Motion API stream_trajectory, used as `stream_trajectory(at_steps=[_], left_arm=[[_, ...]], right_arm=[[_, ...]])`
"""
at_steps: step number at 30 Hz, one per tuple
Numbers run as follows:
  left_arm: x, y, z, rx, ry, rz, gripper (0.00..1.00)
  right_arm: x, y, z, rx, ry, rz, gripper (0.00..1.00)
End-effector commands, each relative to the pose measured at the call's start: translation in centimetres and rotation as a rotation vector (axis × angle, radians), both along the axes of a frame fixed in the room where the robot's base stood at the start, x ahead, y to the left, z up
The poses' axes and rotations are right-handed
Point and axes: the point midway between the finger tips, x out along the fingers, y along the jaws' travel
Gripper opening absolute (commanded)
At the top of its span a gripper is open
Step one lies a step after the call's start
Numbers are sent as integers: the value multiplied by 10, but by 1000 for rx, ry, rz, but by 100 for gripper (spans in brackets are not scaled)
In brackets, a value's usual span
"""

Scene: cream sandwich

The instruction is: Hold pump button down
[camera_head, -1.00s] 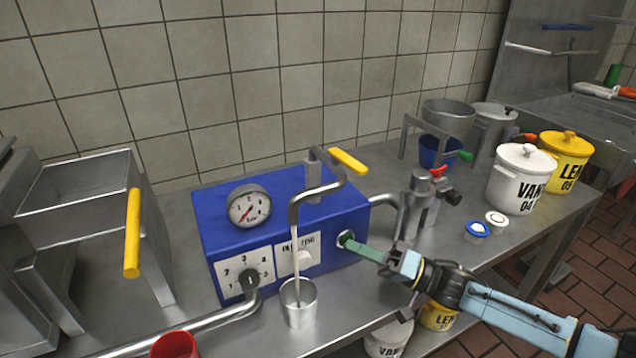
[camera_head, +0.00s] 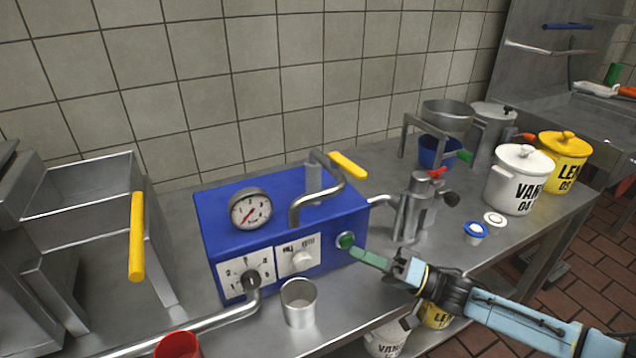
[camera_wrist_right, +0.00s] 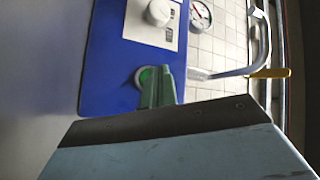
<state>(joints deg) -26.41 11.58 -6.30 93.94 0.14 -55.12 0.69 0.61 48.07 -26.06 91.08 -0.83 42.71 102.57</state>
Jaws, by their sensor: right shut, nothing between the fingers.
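The blue pump box (camera_head: 215,215) stands on the steel counter. Its green round button (camera_head: 346,240) is on the front face at the right and shows in full in the head view. My right gripper (camera_head: 358,252) is shut and empty, its green fingertips just right of and below the button, apparently clear of it. In the right wrist view the fingers (camera_wrist_right: 158,86) partly cover the button (camera_wrist_right: 144,76), so the gap cannot be judged there. My left gripper is not in view.
The box carries a gauge (camera_head: 250,209), a numbered dial (camera_head: 247,277) and a white knob (camera_head: 302,261). A yellow-handled lever (camera_head: 348,165) rises above it. A metal stand (camera_head: 417,210) and small tubs (camera_head: 475,231) are to the right. A red cup (camera_head: 178,345) is at front left.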

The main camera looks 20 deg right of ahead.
Motion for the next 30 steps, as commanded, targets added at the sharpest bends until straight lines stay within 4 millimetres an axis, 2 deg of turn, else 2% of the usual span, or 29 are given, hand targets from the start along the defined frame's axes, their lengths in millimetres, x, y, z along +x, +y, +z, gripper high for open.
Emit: stream_trajectory(at_steps=[5,20,30], left_arm=[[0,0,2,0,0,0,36],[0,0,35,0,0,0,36],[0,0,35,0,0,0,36]], right_arm=[[-2,0,0,0,2,1,0],[-47,-4,1,0,1,1,0],[-50,-4,0,-1,0,1,0]])
